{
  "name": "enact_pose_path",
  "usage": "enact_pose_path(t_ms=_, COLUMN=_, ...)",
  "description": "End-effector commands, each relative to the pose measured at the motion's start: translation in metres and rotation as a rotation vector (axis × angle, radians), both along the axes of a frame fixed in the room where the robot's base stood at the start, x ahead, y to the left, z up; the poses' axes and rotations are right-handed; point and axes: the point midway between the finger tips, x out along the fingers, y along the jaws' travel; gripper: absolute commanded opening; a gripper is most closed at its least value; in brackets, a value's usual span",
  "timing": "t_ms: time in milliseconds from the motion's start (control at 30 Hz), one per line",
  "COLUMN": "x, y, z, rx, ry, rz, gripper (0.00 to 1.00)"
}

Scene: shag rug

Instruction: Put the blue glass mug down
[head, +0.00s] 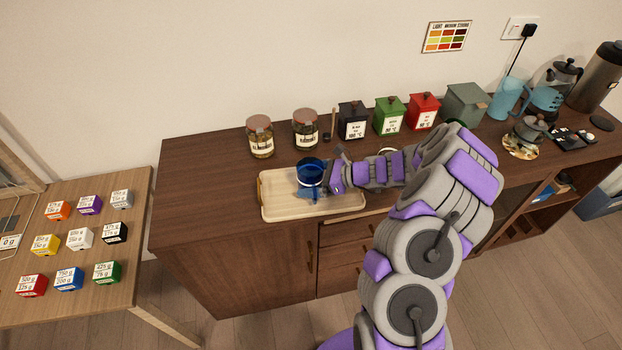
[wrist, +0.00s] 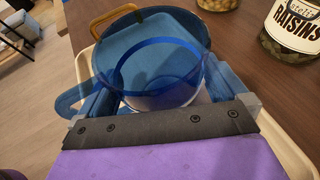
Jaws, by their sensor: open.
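The blue glass mug (head: 311,172) stands upright on the light wooden tray (head: 282,208) on the dark sideboard. In the wrist view the mug (wrist: 155,60) fills the space in front of my gripper, its handle out to the left. My gripper (head: 329,172) is beside the mug on its right, low at its side. In the wrist view its blue fingers (wrist: 155,95) lie on both sides of the mug, open around it. Whether a finger touches the glass I cannot tell.
Two jars (head: 261,137) (head: 306,130) stand behind the tray, with black (head: 352,121), green (head: 390,117) and red (head: 423,111) canisters to their right. A lower table (head: 130,225) with several small labelled boxes is at left. The sideboard's left end (head: 200,180) is clear.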

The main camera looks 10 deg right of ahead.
Motion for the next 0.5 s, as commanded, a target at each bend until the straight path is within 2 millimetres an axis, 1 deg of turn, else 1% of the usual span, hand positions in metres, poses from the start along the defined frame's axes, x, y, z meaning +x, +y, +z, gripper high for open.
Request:
enact_pose_path(t_ms=167, x=-0.001, y=-0.002, z=0.001, rx=0.000, ry=0.000, rz=-0.001, gripper=1.00)
enact_pose_path(t_ms=267, x=-0.004, y=-0.009, z=0.005, rx=0.001, ry=-0.001, rz=-0.003, gripper=1.00)
enact_pose_path(t_ms=367, x=-0.010, y=-0.022, z=0.012, rx=0.001, ry=-0.001, rz=-0.003, gripper=1.00)
enact_pose_path(t_ms=500, x=-0.022, y=-0.047, z=0.024, rx=0.000, ry=-0.001, rz=-0.005, gripper=1.00)
